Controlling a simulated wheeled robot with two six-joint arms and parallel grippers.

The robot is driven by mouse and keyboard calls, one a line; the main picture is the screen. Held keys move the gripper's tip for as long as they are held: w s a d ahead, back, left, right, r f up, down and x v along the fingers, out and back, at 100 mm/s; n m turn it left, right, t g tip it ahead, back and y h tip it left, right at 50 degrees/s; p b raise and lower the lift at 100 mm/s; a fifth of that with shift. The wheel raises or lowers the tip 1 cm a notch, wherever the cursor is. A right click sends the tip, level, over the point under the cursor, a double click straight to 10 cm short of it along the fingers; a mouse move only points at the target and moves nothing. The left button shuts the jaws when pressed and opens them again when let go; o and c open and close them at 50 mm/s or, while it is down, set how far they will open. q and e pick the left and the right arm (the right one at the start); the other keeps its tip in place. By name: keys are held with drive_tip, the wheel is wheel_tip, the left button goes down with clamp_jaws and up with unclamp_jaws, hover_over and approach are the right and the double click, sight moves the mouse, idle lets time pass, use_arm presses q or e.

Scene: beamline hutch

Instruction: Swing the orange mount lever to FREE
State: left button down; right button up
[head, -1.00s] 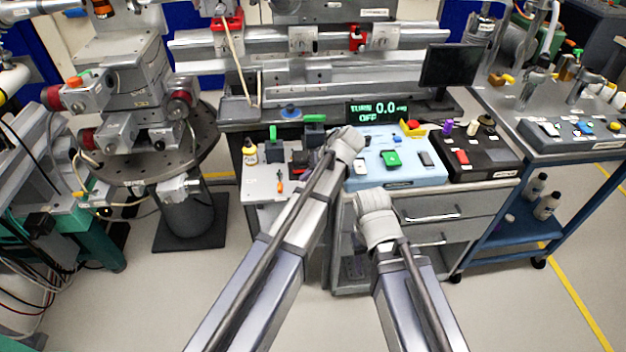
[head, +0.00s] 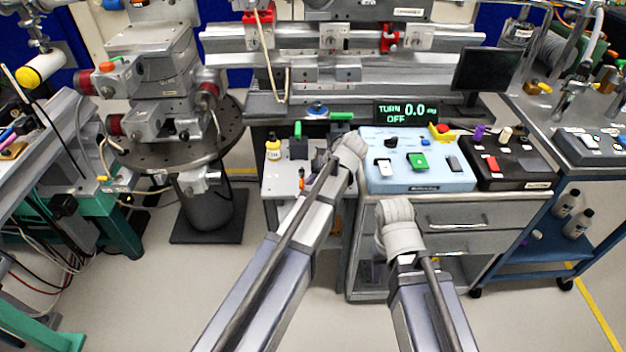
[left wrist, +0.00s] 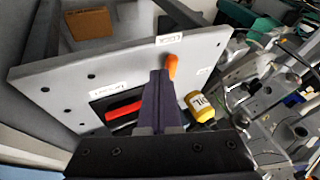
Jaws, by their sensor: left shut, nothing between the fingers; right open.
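The orange mount lever (left wrist: 172,66) shows in the left wrist view on a grey plate (left wrist: 60,70), its tip just below a LOCK label (left wrist: 170,39). In the head view it is a small orange piece (head: 302,184) left of my left forearm. My left gripper (left wrist: 160,74) is shut and empty. Its dark fingers stand in front of the lever's lower part, and I cannot tell if they touch it. In the head view my left wrist hides most of that gripper. My right arm reaches in beside the drawers, but its fingers are not visible.
A red handle (left wrist: 125,110) and a yellow bottle (left wrist: 200,106) flank my left fingers. A blue control box (head: 420,176) and a black box (head: 510,174) stand to the right. The display (head: 405,112) reads TURN 0.0, OFF.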

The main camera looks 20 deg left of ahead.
use_arm(q)
drive_tip(key=shift+s, duration=0.1)
drive_tip(key=shift+s+a+m, duration=0.1)
drive_tip(key=shift+a+m, duration=0.1)
drive_tip(key=shift+m, duration=0.1)
